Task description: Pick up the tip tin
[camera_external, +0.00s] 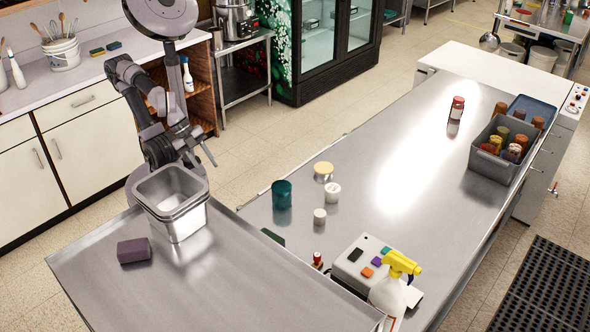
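No label reading tip tin can be made out. A dark teal cylinder (282,194) stands upright on the steel counter and may be the tin. Near it are a low tub with a yellow top (323,170), a white lidded jar (332,191) and a smaller white jar (319,216). My gripper (205,153) is above and behind the steel pans, left of the teal cylinder and apart from it. Its fingers are small and partly hidden, so its opening is unclear. No held object shows.
Nested steel pans (178,222) and a purple sponge (134,251) sit on the near steel table (225,290). A spray bottle (393,290) stands by a box with coloured buttons (358,268). A grey bin of jars (490,165) is far right. The counter's middle is clear.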

